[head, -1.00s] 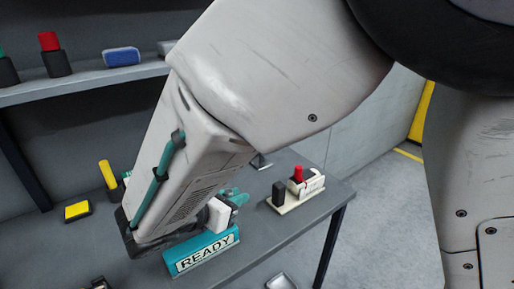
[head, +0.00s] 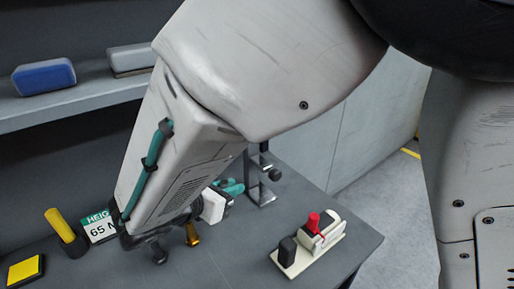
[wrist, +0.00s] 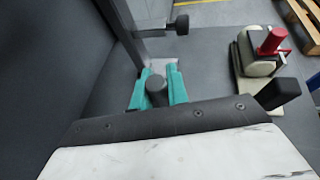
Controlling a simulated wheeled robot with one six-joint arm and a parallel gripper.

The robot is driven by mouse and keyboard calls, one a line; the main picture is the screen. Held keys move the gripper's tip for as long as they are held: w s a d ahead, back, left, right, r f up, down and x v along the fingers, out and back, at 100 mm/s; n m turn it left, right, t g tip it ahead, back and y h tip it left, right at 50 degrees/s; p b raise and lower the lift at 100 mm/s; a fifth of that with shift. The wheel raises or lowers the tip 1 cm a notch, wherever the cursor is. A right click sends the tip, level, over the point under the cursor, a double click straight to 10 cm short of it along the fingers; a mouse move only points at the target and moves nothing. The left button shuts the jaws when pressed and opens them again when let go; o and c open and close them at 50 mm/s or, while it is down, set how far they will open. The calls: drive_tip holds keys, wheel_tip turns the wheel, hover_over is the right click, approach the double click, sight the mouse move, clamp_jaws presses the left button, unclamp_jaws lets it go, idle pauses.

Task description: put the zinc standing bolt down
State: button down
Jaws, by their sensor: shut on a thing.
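My gripper (wrist: 158,88) has two teal fingers shut on the zinc bolt (wrist: 157,90), a grey, round-headed piece seen from above between them. In the head view my gripper (head: 232,187) shows only in part at the right of my forearm, low over the grey bench. The bolt is hidden there behind the arm. I cannot tell whether its lower end touches the bench. A dark bolt (head: 158,251) and a brass bolt (head: 192,235) stand on the bench below my forearm.
A metal bracket with a dark knob (head: 258,190) stands just beyond my gripper. A cream device with a red knob (head: 313,231) is to the right. A yellow-handled piece (head: 60,226), yellow block (head: 25,271) and a sign (head: 101,226) are left. Bare bench (head: 235,255) lies in front.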

hover_over(266, 192)
drive_tip(key=s+a, duration=0.2)
drive_tip(key=f, duration=0.5)
drive_tip(key=shift+w+d+f, duration=0.1)
drive_tip(key=shift+d+f, duration=0.1)
drive_tip(key=shift+f, duration=0.2)
drive_tip(key=shift+w+d+f, duration=0.85)
drive_tip(key=shift+w+f, duration=0.15)
drive_tip(key=shift+f, duration=0.1)
drive_tip(key=c, duration=1.6)
unclamp_jaws()
drive_tip(key=shift+f, duration=0.1)
drive_tip(key=shift+c, duration=0.2)
drive_tip(key=shift+s+a+r, duration=0.2)
drive_tip(key=shift+r, duration=0.05)
drive_tip(key=v, duration=1.1)
drive_tip(key=shift+s+a+r, duration=0.15)
drive_tip(key=shift+s, duration=0.1)
